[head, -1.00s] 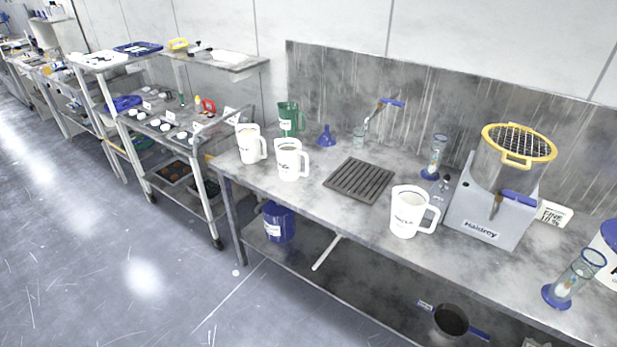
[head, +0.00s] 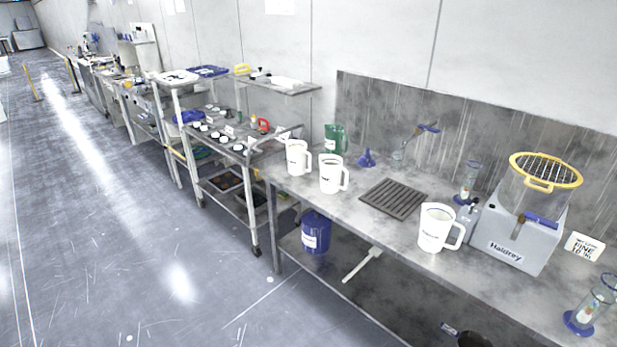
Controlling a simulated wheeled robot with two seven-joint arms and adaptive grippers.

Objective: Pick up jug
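Several jugs stand upright on the steel bench. A white jug (head: 435,228) stands near the front edge, left of the grey machine, with its handle to the right. Two more white jugs, one (head: 331,175) and another (head: 297,158), stand at the bench's left end, handles to the right. A green jug (head: 335,138) stands behind them near the splashback. I cannot tell from the view which jug is meant. Neither of my grippers shows in the head view.
The steel bench (head: 380,228) also bears a dark ribbed grate (head: 394,198), a blue funnel (head: 366,157), a tap (head: 412,140), a grey machine (head: 516,240) with a yellow-rimmed mesh top and glass cylinders. A blue bucket (head: 316,232) sits below. Wheeled shelving (head: 255,228) stands left; floor there is clear.

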